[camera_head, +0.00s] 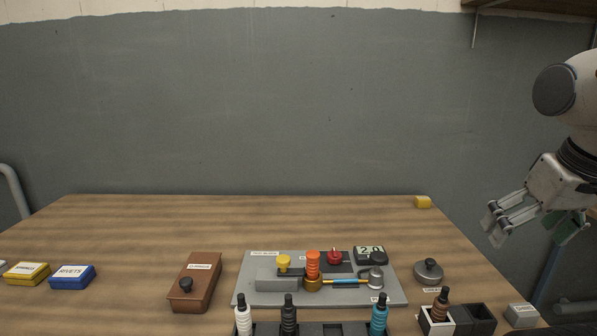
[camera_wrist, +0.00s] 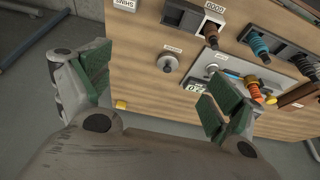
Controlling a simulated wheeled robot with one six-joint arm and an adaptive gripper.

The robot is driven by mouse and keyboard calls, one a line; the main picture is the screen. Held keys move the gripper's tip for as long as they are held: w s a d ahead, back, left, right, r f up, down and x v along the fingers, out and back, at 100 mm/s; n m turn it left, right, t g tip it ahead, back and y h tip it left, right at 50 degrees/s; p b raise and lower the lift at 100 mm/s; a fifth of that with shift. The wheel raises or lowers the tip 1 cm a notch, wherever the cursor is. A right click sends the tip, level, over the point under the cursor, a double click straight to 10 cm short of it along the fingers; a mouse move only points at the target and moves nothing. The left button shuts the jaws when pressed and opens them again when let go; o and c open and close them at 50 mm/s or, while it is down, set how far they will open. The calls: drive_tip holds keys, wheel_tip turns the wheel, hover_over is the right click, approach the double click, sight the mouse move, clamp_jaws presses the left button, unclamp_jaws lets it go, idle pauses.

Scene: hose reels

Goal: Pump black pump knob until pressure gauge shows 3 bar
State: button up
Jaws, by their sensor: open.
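My gripper (camera_head: 530,228) is open and empty, raised in the air off the right end of the table. Its green-padded fingers stand wide apart in the wrist view (camera_wrist: 157,85). A display box (camera_head: 370,250) at the back right of the grey panel reads about "20"; any decimal point is too small to tell. A separate round grey base with a dark knob (camera_head: 428,270) stands right of the panel, also seen in the wrist view (camera_wrist: 168,62). Labels are too small to tell which is the pump knob. My gripper touches none of these.
The grey panel (camera_head: 262,297) carries a yellow knob (camera_head: 284,262), an orange ribbed handle (camera_head: 313,265) and a red knob (camera_head: 334,257). A brown box (camera_head: 197,283) with a black knob stands left. Ribbed handles line the front edge. The table's back is mostly clear.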

clamp_jaws()
idle(1.4)
